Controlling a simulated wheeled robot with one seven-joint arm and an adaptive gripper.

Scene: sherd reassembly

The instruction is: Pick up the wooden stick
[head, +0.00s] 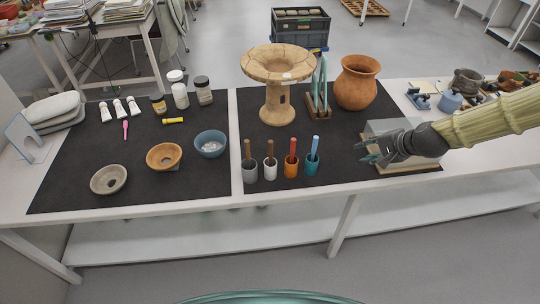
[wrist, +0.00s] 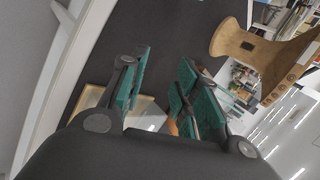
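Several sticks stand in small cups at the front of the right-hand dark mat. A brown wooden-looking stick (head: 247,149) leans in the grey cup (head: 250,171), and a similar brown stick (head: 270,149) stands in the white cup (head: 270,172). A red stick (head: 293,147) is in the orange cup (head: 291,170), and a blue stick (head: 315,144) is in the teal cup (head: 312,166). My gripper (head: 363,151) is to the right of the cups, apart from them. In the wrist view its teal-padded fingers (wrist: 160,88) are spread with nothing clearly held between them. The sticks are not clear there.
A stone pedestal bowl (head: 277,66), a rack with teal pieces (head: 319,98) and an orange pot (head: 357,84) stand behind the cups. A clear block on a wooden board (head: 410,169) lies beneath my gripper. Bowls, including a blue one (head: 210,145), sit left.

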